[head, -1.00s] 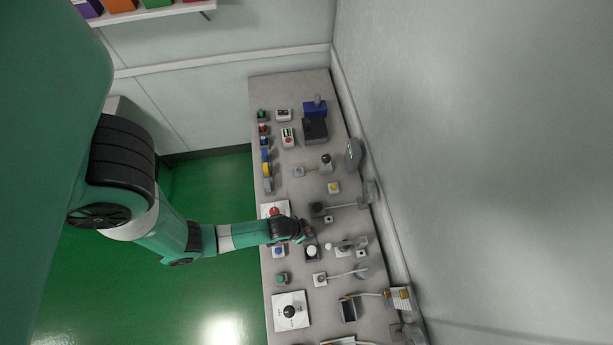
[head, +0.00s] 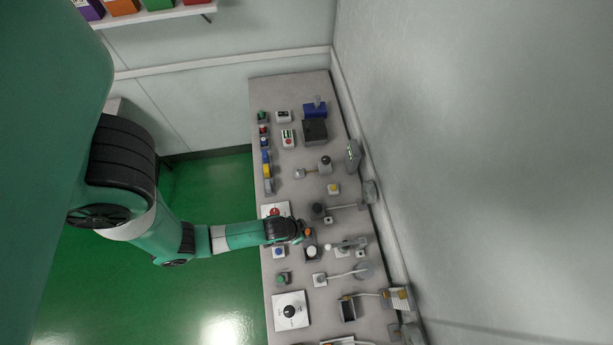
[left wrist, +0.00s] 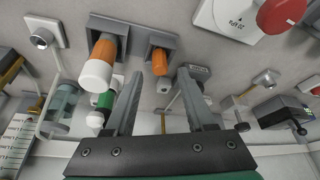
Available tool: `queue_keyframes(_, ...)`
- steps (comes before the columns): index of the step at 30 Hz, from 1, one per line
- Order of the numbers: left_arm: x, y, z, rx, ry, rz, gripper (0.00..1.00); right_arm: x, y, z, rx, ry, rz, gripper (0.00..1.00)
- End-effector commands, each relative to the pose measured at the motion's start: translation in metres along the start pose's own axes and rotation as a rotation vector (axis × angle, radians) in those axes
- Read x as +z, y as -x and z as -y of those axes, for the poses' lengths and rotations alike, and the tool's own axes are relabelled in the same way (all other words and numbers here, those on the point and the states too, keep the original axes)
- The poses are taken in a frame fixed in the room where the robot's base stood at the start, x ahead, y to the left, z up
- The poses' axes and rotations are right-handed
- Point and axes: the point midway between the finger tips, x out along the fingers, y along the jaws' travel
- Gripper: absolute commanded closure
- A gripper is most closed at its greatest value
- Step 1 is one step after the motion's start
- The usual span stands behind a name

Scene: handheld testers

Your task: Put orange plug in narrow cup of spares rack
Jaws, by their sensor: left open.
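In the left wrist view, an orange plug with a white end (left wrist: 103,58) sits in a wide grey square holder. A slimmer orange plug (left wrist: 160,62) with a grey end sits in a smaller grey holder beside it. I cannot tell which is the task's plug. My left gripper (left wrist: 160,76) is open, its fingers on either side of the slimmer plug's end in the picture; contact is unclear. In the head view my left gripper (head: 303,231) is low over the bench, with a bit of orange at its tip. I cannot make out the spares rack or its narrow cup for certain.
The grey bench (head: 292,186) is crowded with small testers, switches and levers along a wall. A clear cup (left wrist: 62,104) and a green-and-white piece (left wrist: 105,100) are left of the fingers. A red button (left wrist: 282,14) is at upper right.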

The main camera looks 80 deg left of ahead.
Motion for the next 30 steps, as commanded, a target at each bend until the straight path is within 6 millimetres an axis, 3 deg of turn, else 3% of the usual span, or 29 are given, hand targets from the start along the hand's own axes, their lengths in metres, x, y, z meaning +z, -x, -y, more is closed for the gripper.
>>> queue_keyframes(1,-0.002,0.017,0.000,0.001,-0.001,0.000,0.45,-0.007,-0.008,0.000,0.000,0.000,0.000,0.45)
queue_keyframes(6,-0.003,0.066,0.000,0.000,-0.003,0.001,0.45,-0.026,-0.028,0.000,0.000,0.000,0.000,0.45)
queue_keyframes(10,-0.003,0.088,0.000,0.000,-0.002,0.001,0.45,-0.038,-0.041,0.000,0.000,0.000,-0.001,0.45)
queue_keyframes(15,-0.001,0.098,0.000,0.000,-0.001,0.001,0.45,-0.043,-0.046,0.000,0.000,0.000,0.000,0.45)
queue_keyframes(30,0.000,0.097,0.000,0.000,0.000,0.000,0.45,-0.041,-0.045,0.000,0.000,0.000,0.000,0.45)
